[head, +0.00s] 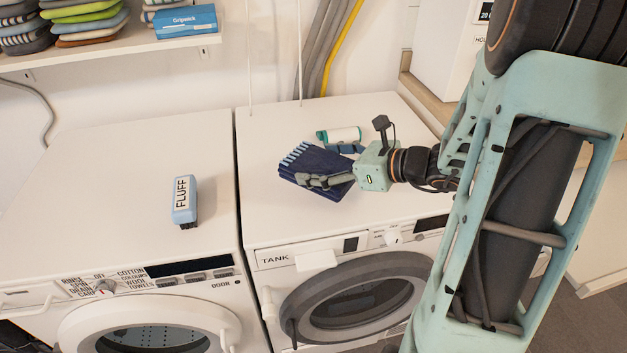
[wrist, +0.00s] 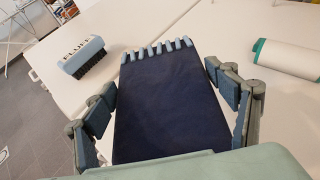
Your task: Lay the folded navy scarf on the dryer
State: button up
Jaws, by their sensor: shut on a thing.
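The folded navy scarf (head: 322,162) with a light blue fringe is over the top of the right machine, marked TANK, which looks like the dryer (head: 270,215). My gripper (head: 318,181) is shut on the scarf. In the wrist view the scarf (wrist: 165,105) lies between the two fingers of my gripper (wrist: 168,98), its fringe pointing away. I cannot tell whether the scarf's underside touches the dryer top.
A white roller with green ends (head: 339,135) lies behind the scarf on the dryer. A shelf (head: 120,45) above holds folded textiles and a blue box (head: 185,21). The dryer's front left top is clear.

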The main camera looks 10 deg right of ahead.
aim_at(354, 180)
jog(key=shift+w+a+f, duration=0.25)
jog(key=shift+w+f, duration=0.25)
jog(key=shift+f, duration=0.15)
jog(key=shift+w+a+f, duration=0.2)
jog(key=shift+w+f, duration=0.25)
jog(key=shift+f, duration=0.15)
jog(key=shift+w+f+b, duration=0.15)
jog(key=shift+f+b, duration=0.35)
jog(key=shift+f, duration=1.15)
jog(key=shift+f, duration=0.15)
jog(key=o, duration=1.4)
jog(key=shift+o, duration=0.2)
jog(key=shift+s+d+r, duration=0.2)
jog(key=shift+r, duration=0.1)
jog(key=p+v, duration=0.1)
jog(key=v, duration=1)
jog(key=shift+s+d+f, duration=0.1)
jog(key=shift+s, duration=0.1)
